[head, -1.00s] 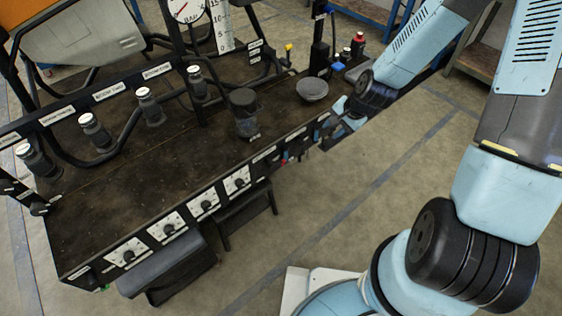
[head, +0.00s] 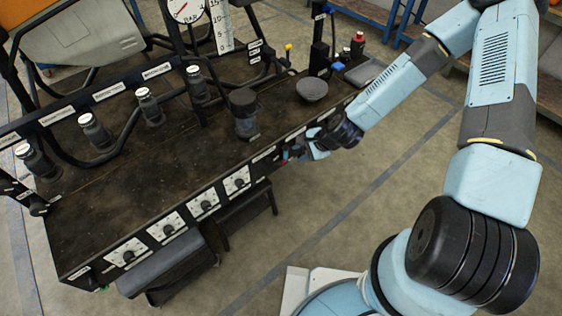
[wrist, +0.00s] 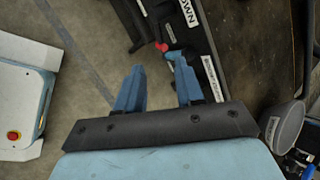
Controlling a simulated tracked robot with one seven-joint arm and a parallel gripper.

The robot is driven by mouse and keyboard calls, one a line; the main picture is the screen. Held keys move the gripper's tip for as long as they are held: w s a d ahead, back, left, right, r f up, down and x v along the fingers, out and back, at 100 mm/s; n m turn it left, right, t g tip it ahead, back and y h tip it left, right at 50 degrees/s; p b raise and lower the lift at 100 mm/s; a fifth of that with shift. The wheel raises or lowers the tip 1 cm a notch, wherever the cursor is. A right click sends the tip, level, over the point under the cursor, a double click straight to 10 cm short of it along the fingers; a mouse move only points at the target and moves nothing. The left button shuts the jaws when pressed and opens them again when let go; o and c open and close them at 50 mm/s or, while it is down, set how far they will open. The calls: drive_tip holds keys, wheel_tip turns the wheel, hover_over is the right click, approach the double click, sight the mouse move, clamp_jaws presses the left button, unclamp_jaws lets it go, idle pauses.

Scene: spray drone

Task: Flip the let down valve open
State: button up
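My gripper (head: 298,153) is at the bench's front edge, right of the dial panels. In the wrist view its two blue fingers (wrist: 158,72) are apart with nothing between them. A small red valve handle (wrist: 162,46) lies just beyond the fingertips, beside a label (wrist: 190,13) whose visible end reads "OWN". A blue handle (wrist: 174,57) sits at the right fingertip; I cannot tell whether they touch. In the head view the red handle (head: 285,158) is a small spot left of my gripper, which hides most of the valve area.
The black bench (head: 130,185) has several dial panels (head: 237,182) on its front. A grey bowl (head: 312,89) and a dark cup (head: 244,113) stand on top. A step (head: 245,212) stands below the front edge. The floor to its right is clear.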

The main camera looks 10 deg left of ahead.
sight(280, 163)
drive_tip(key=x, duration=1.2)
drive_tip(key=shift+f, duration=0.1)
